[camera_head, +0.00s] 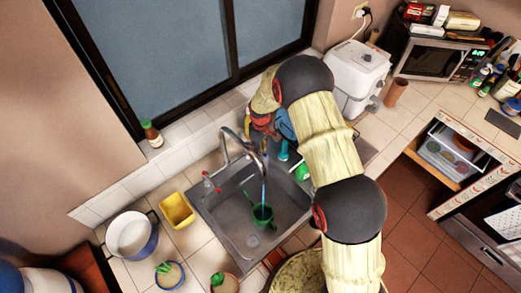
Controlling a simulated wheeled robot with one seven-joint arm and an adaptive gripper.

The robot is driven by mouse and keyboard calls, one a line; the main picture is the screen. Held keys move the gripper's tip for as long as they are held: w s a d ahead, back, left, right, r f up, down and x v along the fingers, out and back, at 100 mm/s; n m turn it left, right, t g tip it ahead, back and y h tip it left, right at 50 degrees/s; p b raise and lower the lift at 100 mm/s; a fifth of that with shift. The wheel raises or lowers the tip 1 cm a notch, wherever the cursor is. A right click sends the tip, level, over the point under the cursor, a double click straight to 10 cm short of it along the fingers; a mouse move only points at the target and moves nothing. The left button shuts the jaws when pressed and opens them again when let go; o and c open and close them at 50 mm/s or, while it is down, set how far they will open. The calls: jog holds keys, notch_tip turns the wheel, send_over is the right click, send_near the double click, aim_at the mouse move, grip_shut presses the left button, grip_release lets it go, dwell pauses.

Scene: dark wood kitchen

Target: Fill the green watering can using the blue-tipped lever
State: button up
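The green watering can (262,215) stands in the grey sink basin (217,212), under the spout of the silver faucet (226,139). A thin bluish stream (264,182) runs from the spout down to the can. The water level inside cannot be made out. A lever with a red tip (208,179) is at the sink's left. My gripper (266,124) is behind the sink, beside the faucet, with red and blue parts showing. My arm covers part of it, and its fingers are not clear. I cannot make out the blue-tipped lever for certain; a small teal thing (283,150) shows below my gripper.
A brown bottle (152,134) is on the window ledge. A white appliance (357,75) and a microwave (432,58) are at the right.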

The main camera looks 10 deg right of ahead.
notch_tip(320, 180, up, 12)
dwell(0.7)
dwell(4.8)
